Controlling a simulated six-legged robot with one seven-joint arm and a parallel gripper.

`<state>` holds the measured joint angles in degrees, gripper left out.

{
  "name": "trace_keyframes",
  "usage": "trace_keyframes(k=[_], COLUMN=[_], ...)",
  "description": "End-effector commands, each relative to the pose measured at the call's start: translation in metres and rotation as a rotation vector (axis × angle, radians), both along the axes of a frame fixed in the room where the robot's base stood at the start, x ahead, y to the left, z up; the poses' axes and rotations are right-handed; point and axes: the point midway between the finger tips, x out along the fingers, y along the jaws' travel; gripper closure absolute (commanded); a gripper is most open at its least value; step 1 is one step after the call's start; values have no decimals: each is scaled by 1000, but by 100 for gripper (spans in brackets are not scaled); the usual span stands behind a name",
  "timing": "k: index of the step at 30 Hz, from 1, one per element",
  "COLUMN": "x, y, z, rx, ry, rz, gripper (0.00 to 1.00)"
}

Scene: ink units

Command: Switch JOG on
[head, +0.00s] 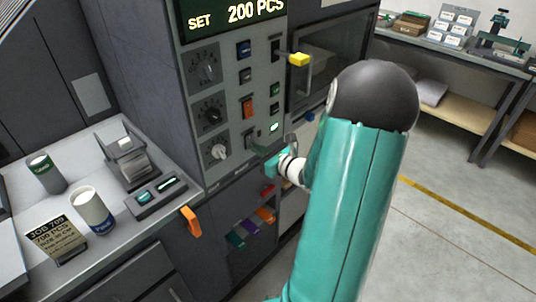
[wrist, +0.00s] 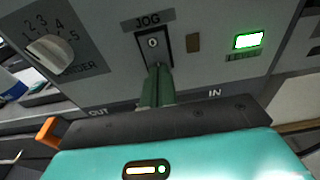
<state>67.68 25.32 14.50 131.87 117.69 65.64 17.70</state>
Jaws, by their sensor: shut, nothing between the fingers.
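The JOG switch (wrist: 153,45) is a small dark plate with a pale round centre under the JOG label (wrist: 148,20) in the wrist view. Its lower end meets the tips of my gripper (wrist: 158,70), whose green fingers are shut together with nothing between them. The fingertips are right at or just below the switch; I cannot tell whether they touch it. A small brown, unlit window (wrist: 193,43) sits right of the switch. In the head view my gripper (head: 256,146) is at the panel's lower part, and the switch is hard to make out there.
A lit green lamp (wrist: 249,40) is right of the switch, and a white numbered knob (wrist: 48,53) is left. A side counter (head: 165,211) holds cups and a card.

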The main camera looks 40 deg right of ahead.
Motion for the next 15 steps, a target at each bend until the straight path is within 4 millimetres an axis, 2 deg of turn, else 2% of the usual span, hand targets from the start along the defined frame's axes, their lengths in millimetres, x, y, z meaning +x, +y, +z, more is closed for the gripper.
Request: trace_keyframes(k=[15], x=[6], y=[0], z=[-2], rx=[-1], ry=[0], rz=[1], gripper=[100])
